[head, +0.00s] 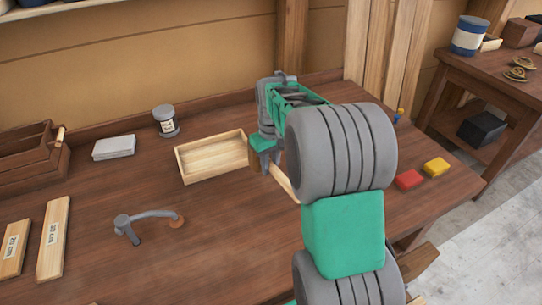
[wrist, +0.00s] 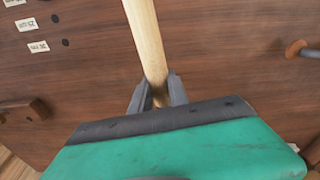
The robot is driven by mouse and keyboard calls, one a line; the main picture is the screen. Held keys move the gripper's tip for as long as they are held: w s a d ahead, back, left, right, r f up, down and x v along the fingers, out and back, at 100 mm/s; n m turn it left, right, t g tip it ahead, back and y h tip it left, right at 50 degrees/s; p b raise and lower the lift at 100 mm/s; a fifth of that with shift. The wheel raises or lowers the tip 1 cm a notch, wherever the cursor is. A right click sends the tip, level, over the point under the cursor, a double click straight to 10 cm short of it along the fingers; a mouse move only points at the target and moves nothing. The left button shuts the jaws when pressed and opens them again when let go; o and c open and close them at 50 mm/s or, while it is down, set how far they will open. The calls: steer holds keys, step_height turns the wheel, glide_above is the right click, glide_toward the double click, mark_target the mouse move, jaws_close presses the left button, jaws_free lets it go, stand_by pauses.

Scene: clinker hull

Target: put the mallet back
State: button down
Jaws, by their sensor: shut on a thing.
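My gripper (head: 266,164) is above the workbench, to the right of the pale wooden tray. It is shut on a pale wooden handle, which I take to be the mallet's. In the wrist view the handle (wrist: 147,40) runs up from between the fingers (wrist: 158,95) and out of the top edge. In the head view a short length of the handle (head: 284,183) shows before it passes behind my arm. The mallet's head is not visible in either view. White labels (wrist: 38,47) beside dark holes (wrist: 65,42) show on the brown wood at the wrist view's upper left.
The tray (head: 212,171) looks empty. A grey bent tool (head: 150,216), labelled boards (head: 53,238), a grey jar (head: 165,121), a pale box (head: 114,147) and a dark crate (head: 30,165) stand leftward. Red (head: 408,180) and yellow (head: 436,167) blocks lie right. The front middle is clear.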

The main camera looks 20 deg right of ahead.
steer(key=shift+w+d+f, duration=0.1)
steer(key=shift+d+f, duration=0.05)
steer(key=shift+d, duration=0.15)
step_height(320, 180, down, 8)
steer(key=b, duration=0.5)
steer(key=shift+a+b, duration=0.15)
steer(key=shift+b, duration=0.2)
steer(key=shift+f+b, duration=0.3)
steer(key=shift+f, duration=0.05)
steer(key=c, duration=1.2)
jaws_free()
step_height(320, 180, up, 8)
steer(key=p, duration=0.5)
